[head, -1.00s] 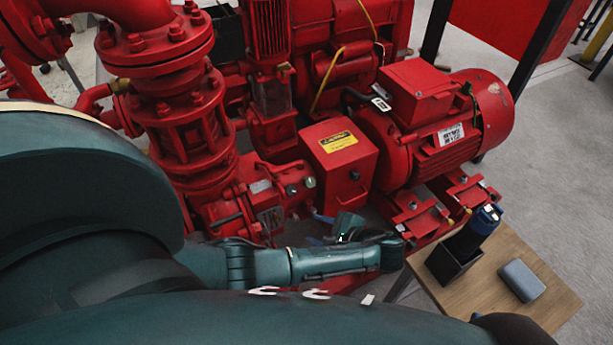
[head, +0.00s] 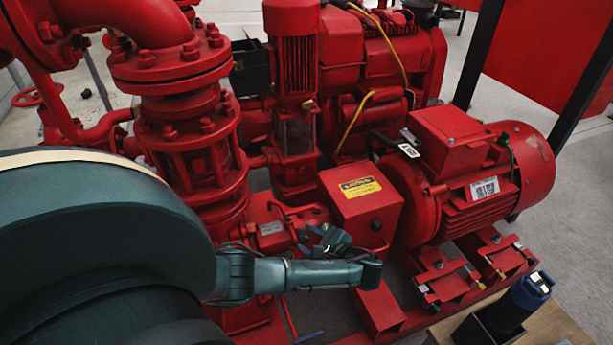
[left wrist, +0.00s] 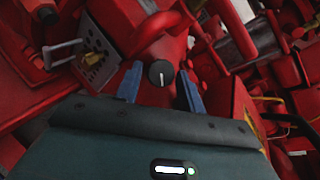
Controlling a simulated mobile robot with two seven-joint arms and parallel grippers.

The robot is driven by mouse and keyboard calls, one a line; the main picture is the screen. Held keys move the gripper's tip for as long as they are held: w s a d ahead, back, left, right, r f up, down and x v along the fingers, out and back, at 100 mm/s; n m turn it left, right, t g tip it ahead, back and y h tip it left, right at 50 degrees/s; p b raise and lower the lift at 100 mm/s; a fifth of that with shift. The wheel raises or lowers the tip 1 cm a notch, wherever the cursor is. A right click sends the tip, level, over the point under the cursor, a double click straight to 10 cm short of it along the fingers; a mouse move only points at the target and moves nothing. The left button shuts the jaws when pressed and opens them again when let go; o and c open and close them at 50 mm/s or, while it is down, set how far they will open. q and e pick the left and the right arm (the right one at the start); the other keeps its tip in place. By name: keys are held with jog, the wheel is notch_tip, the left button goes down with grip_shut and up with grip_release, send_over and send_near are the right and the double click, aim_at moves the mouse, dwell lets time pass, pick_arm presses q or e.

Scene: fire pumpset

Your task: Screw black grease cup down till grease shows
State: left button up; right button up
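The black grease cup (left wrist: 161,73) shows in the left wrist view as a round black cap with a white line. It sits on red pump casting, between the two blue fingers of my left gripper (left wrist: 160,88). The fingers are apart, with a visible gap on each side of the cap. In the head view my left gripper (head: 322,236) is at the bearing housing beside the red box with a yellow label (head: 361,187). There the gripper hides the cup. I see no grease. My right gripper is not in view.
The red motor (head: 480,180) stands to the right of the box. A wooden table (head: 560,328) at the lower right holds a blue-and-black cylinder (head: 527,293) in a black holder. Red flanged piping (head: 185,130) rises close to my left arm. Grey floor is open at right.

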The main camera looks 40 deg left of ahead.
pick_arm(q)
jog(key=shift+a+f, duration=0.2)
jog(key=shift+a, duration=0.35)
jog(key=c, duration=0.7)
jog(key=shift+r, duration=0.1)
